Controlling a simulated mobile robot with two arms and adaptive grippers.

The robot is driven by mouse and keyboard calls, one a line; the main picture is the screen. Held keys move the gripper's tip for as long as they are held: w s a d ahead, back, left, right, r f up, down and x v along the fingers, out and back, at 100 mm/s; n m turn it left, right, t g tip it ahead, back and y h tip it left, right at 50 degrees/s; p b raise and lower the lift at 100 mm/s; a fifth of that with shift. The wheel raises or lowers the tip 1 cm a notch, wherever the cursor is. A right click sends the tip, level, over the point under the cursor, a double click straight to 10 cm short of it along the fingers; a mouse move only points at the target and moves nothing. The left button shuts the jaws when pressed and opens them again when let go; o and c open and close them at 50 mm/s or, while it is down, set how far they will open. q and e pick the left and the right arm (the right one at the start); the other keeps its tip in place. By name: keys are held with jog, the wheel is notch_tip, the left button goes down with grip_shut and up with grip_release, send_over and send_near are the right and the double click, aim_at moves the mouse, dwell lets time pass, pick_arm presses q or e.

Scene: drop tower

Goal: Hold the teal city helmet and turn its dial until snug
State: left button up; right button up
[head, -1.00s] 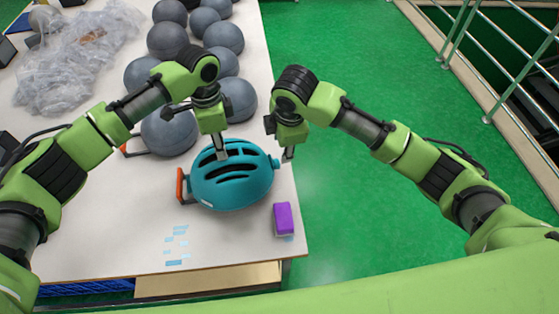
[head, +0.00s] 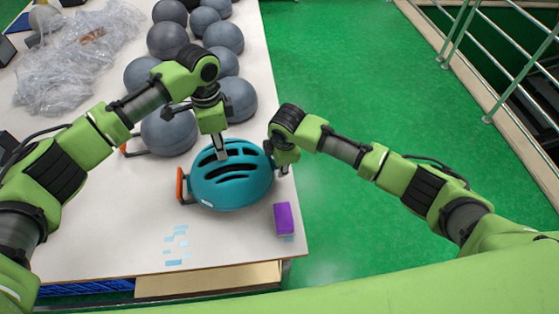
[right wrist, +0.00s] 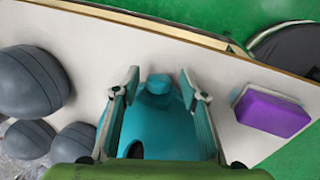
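The teal city helmet (head: 232,185) rests on the table near its right edge, vents facing up. Its teal dial (right wrist: 158,83) shows in the right wrist view as a rounded knob on the helmet's edge; in the head view my right gripper hides it. My left gripper (head: 221,153) points down, with a fingertip at the helmet's top among the vents. I cannot tell whether it grips the shell. My right gripper (right wrist: 158,88) is open, its fingers on either side of the dial with gaps visible. It is at the helmet's right side in the head view (head: 281,168).
A purple block (head: 284,219) lies in front of the helmet, near the table edge. An orange-edged part (head: 180,185) shows at the helmet's left. Several grey balls (head: 169,132) and clear plastic wrap (head: 70,75) fill the back. The table's (head: 110,225) front left is mostly clear.

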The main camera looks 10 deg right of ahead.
jog(key=c, duration=1.1)
jog(key=shift+c, duration=0.2)
jog(key=shift+w+g+h, duration=0.15)
jog(key=shift+w+g, duration=0.1)
jog(key=shift+g, duration=0.7)
jog(key=shift+w+g+h, duration=0.15)
jog(key=shift+w+g, duration=0.05)
jog(key=shift+g, duration=0.75)
jog(key=shift+s+g, duration=0.1)
jog(key=shift+g, duration=0.3)
jog(key=o, duration=1.1)
jog(key=shift+o, duration=0.2)
